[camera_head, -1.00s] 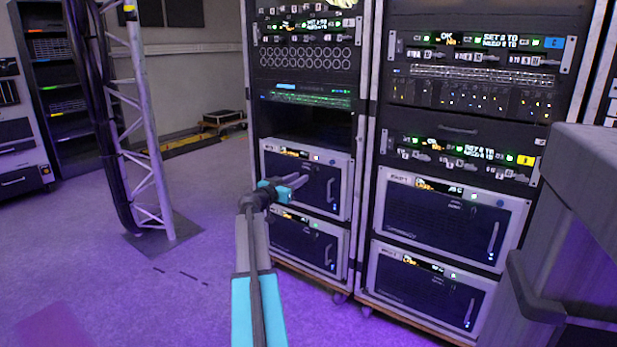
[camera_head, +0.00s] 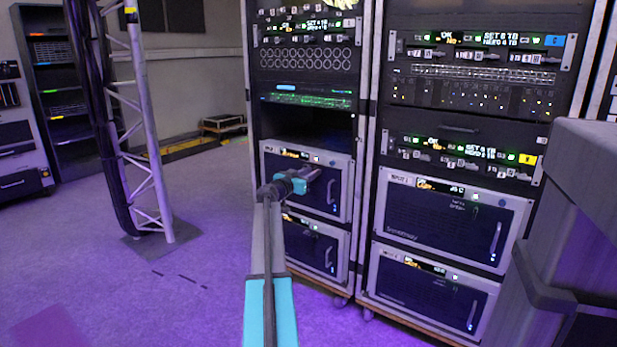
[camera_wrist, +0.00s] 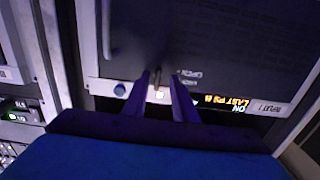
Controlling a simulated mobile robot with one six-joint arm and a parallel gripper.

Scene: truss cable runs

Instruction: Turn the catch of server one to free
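My gripper (camera_head: 316,174) is in front of the upper silver-framed server unit (camera_head: 275,182) in the left rack. In the wrist view this unit's dark front (camera_wrist: 225,40) appears upside down. Its label seems to end in 1, though the lettering is hard to read. Both fingers of my gripper (camera_wrist: 163,76) show there, set apart. A small dark upright piece (camera_wrist: 157,76), possibly the catch, shows between the fingertips. I cannot tell whether they touch it. Beside it are a lit white square (camera_wrist: 160,94), a blue round button (camera_wrist: 120,89) and an amber display (camera_wrist: 220,100).
A similar unit (camera_head: 300,243) sits below. The right rack (camera_head: 372,150) holds two more silver-framed units (camera_head: 440,222). A large dark grey body (camera_head: 580,220) fills the right foreground. A truss post with black cables (camera_head: 150,130) stands left.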

